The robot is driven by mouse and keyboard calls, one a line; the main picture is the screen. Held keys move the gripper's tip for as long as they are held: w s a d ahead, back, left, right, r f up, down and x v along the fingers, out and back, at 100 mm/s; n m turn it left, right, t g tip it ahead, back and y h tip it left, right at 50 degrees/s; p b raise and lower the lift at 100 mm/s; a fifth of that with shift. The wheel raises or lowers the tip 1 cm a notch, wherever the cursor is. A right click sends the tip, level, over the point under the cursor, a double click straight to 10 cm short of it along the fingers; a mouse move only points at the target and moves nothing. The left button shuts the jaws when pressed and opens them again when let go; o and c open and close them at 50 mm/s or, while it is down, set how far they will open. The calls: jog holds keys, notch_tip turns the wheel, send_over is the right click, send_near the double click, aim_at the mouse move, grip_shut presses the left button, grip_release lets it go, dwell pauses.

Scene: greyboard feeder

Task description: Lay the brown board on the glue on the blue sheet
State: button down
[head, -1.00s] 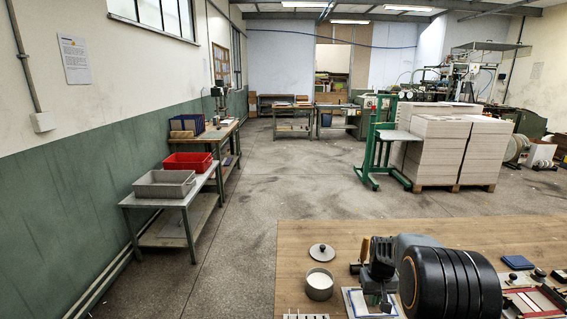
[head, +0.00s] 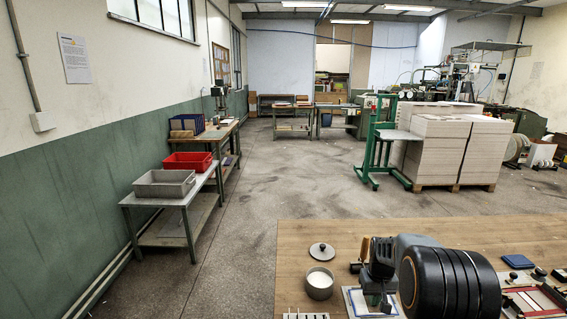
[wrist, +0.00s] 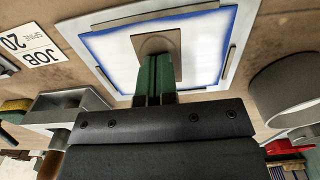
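The blue sheet (wrist: 93,50) lies on the wooden table, with a wide white area inside its blue edge. In the head view it shows partly at the bottom (head: 350,299), behind my arm. The small square brown board (wrist: 146,41) is over the white middle of the sheet, at my fingertips. My gripper (wrist: 157,55) points at it with its two green fingers close together, and appears shut on the board. I cannot tell whether the board touches the sheet. In the head view my gripper (head: 384,300) is above the sheet; the board is hidden there.
A pot (head: 319,284) and its grey lid (head: 322,250) stand left of the sheet. A blue pad (head: 518,261) and a red-edged fixture (head: 530,302) are to the right. A "JOB SPINE 20" card (wrist: 30,44) is beside the sheet.

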jog(key=shift+r+p, duration=2.5)
jog(key=shift+r, duration=1)
jog(key=shift+s+f, duration=0.15)
jog(key=shift+f, duration=0.05)
jog(key=shift+s+a+f+m+g, duration=0.2)
jog(key=shift+s+f, duration=0.1)
jog(key=shift+s, duration=0.25)
jog(key=shift+s+a+f+m+g, duration=0.1)
jog(key=shift+s+f+m, duration=0.15)
jog(key=shift+s, duration=0.25)
jog(key=shift+s+a+r, duration=0.2)
jog(key=shift+s+r, duration=0.05)
jog(key=shift+s, duration=0.3)
jog(key=shift+s+a+r, duration=0.2)
jog(key=shift+s+r, duration=0.05)
jog(key=shift+s, duration=0.25)
jog(key=s+a+r+t, duration=0.2)
jog(key=s+a+r, duration=0.2)
jog(key=s+r, duration=0.2)
jog(key=s+a+r+t, duration=0.2)
jog(key=s+a+r, duration=0.3)
jog(key=s, duration=0.6)
jog(key=shift+a+r+n, duration=0.15)
jog(key=shift+r+n, duration=0.3)
jog(key=shift+r, duration=0.6)
